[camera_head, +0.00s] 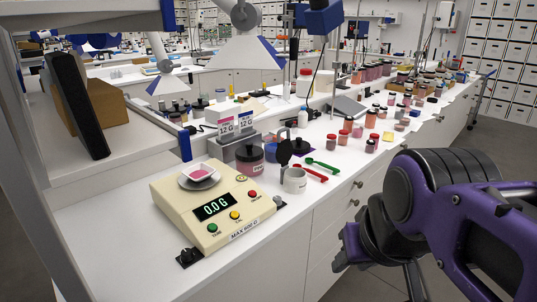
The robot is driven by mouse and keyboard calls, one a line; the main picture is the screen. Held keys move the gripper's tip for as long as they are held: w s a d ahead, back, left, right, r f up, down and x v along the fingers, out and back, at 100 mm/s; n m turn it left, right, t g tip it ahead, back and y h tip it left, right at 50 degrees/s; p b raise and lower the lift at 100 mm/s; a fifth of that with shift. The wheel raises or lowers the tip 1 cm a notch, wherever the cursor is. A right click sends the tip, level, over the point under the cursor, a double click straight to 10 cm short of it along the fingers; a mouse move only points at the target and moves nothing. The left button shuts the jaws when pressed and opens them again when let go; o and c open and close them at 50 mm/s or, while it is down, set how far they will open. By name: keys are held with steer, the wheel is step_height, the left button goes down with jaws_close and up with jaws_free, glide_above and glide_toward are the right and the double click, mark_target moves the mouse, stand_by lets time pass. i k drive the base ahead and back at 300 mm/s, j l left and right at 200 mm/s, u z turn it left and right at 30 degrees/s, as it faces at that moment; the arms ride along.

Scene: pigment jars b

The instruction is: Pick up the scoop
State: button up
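Two scoop-like tools lie on the white counter right of the scale: a green one (323,165) and a red one (311,172) just in front of it. They lie close together, with their handles running to the right. I cannot tell which is the scoop of the task. My gripper (382,266) hangs at the lower right on my purple and black arm, in front of the counter's drawers. It is well away from both tools. Its fingertips are partly hidden, and I cannot tell how far apart they are.
A white mug (295,181) stands left of the red tool, with a dark paddle-shaped thing (284,152) by it. A cream scale (213,209) carries a small pink-filled dish (200,174). The counter right of the tools is fairly clear.

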mark_target(309, 160)
steer(key=i+l+u, duration=0.2)
steer(key=u, duration=0.25)
steer(key=i+l+u, duration=0.15)
steer(key=l+u, duration=0.15)
steer(key=u, duration=0.15)
steer(key=i+l+u, duration=0.15)
steer(key=l, duration=0.25)
steer(key=l+u, duration=0.2)
steer(key=l, duration=0.2)
steer(key=i+l, duration=0.1)
steer(key=l, duration=0.45)
steer(key=i+l+u, duration=0.1)
steer(key=l, duration=0.5)
steer(key=i+l, duration=0.1)
steer(key=l, duration=0.45)
steer(key=k+l+z, duration=0.3)
steer(key=k+j+z, duration=0.35)
steer(key=i+l+u, duration=0.2)
steer(key=i+u, duration=0.15)
steer(key=i+l+u, duration=0.35)
steer(key=j, duration=0.1)
